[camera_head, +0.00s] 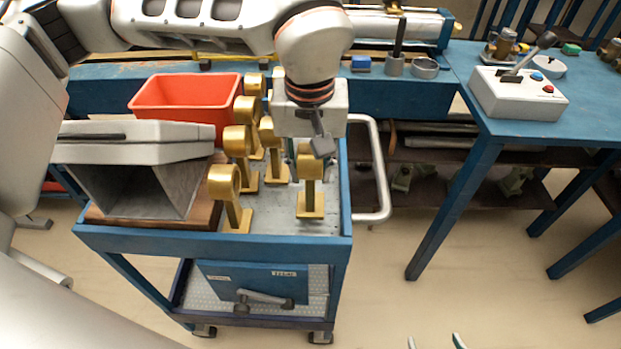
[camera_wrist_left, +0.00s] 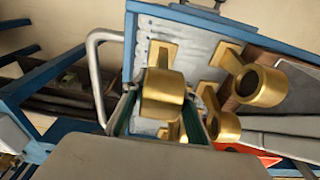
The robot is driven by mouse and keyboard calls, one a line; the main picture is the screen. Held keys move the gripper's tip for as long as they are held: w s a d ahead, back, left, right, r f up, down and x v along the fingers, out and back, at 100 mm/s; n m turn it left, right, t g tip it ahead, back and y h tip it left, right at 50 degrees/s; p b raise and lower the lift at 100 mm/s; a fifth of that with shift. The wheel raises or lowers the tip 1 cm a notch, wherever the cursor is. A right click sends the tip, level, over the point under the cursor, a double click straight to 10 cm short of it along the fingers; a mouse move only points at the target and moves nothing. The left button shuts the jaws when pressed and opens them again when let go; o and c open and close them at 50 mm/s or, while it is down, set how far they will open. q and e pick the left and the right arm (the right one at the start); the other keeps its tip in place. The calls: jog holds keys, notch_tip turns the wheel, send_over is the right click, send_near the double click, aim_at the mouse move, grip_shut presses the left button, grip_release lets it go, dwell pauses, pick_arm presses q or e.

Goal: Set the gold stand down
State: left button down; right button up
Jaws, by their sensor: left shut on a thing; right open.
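The gold stand (camera_head: 310,168) has a ring on top and a square foot. It is upright at the right side of the blue cart's grey top (camera_head: 275,222). My left gripper (camera_head: 316,148) comes from above and is shut on its ring. In the left wrist view the gold stand (camera_wrist_left: 163,92) sits between the green-padded fingers (camera_wrist_left: 160,120). I cannot tell whether its foot touches the cart top. Only the fingertips of my right gripper (camera_head: 434,342) show, spread apart and empty at the bottom edge.
Several other gold stands (camera_head: 230,190) stand just left on the cart. A red bin (camera_head: 185,95) and a grey hollow block (camera_head: 135,155) on a wooden board fill the cart's left. A metal handle (camera_head: 378,175) is at the right. A control box (camera_head: 517,95) sits on the right bench.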

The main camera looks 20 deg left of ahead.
aim_at(311, 181)
pick_arm(q)
jog(key=shift+f, duration=1.5)
jog(key=shift+f, duration=0.1)
jog(key=c, duration=1.6)
grip_release()
jog(key=shift+f, duration=0.1)
jog(key=r, duration=0.4)
jog(key=s+r, duration=0.1)
jog(key=r, duration=0.7)
jog(key=shift+s+d+r+p, duration=0.1)
jog(key=shift+s+d+p, duration=0.15)
jog(key=shift+p, duration=0.1)
